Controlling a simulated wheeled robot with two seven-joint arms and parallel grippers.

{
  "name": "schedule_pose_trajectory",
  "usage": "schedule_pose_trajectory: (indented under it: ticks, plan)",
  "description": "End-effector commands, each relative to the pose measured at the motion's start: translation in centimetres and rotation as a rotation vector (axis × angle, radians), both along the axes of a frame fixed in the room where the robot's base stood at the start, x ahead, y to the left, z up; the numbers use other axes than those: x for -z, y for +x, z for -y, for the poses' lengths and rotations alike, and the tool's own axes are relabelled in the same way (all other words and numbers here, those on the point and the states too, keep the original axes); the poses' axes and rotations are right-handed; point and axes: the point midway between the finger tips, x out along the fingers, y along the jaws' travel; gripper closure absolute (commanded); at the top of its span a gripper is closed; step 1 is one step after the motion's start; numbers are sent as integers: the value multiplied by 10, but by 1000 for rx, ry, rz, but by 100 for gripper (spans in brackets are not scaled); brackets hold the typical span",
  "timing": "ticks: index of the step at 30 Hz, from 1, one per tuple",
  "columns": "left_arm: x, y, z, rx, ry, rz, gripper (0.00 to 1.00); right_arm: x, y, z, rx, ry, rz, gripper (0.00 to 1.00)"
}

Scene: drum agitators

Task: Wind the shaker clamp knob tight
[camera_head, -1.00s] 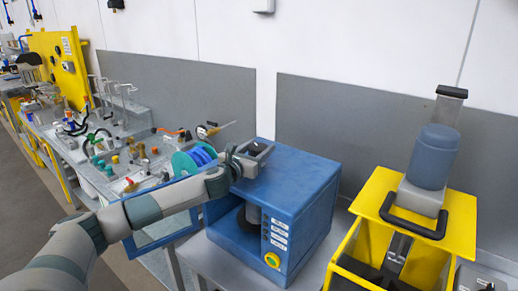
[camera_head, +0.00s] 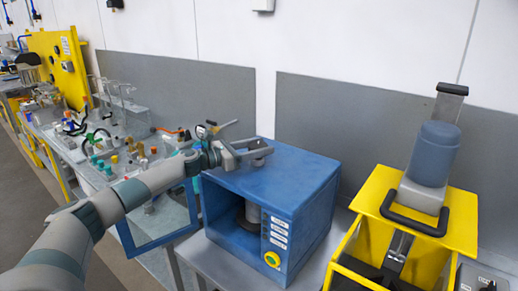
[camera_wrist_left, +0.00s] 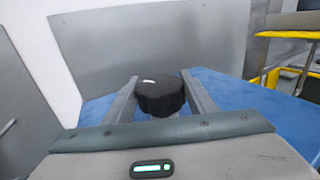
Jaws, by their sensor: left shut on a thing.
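The shaker is a blue box (camera_head: 302,175) with an open front, a yellow round button and labels on its front right post. A black round clamp knob (camera_wrist_left: 160,95) stands above its blue top. In the left wrist view the knob sits between the two fingers. My left gripper (camera_head: 262,152) reaches in from the left over the box top and is shut on the knob. In the head view the fingers mostly hide the knob. My right gripper is not in view.
A yellow stand (camera_head: 455,225) with a tilted blue-grey drum (camera_head: 433,155) stands at the right. A bench at the left carries several small fittings and bottles. The blue door (camera_head: 160,225) hangs open at the box's left. Grey panels stand behind.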

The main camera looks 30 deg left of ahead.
Motion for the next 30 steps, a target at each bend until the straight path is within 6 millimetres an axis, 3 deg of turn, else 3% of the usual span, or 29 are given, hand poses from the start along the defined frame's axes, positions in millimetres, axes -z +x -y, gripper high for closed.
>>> schedule_pose_trajectory:
  ticks: [15,16,18,30]
  plan:
    - [-1,0,0,21,-1,2,71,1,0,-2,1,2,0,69]
    - [-1,0,0,21,-1,2,44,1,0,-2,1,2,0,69]
    - [-1,0,0,21,-1,2,31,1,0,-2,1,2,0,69]
    - [0,-2,-1,21,-1,1,31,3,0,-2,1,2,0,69]
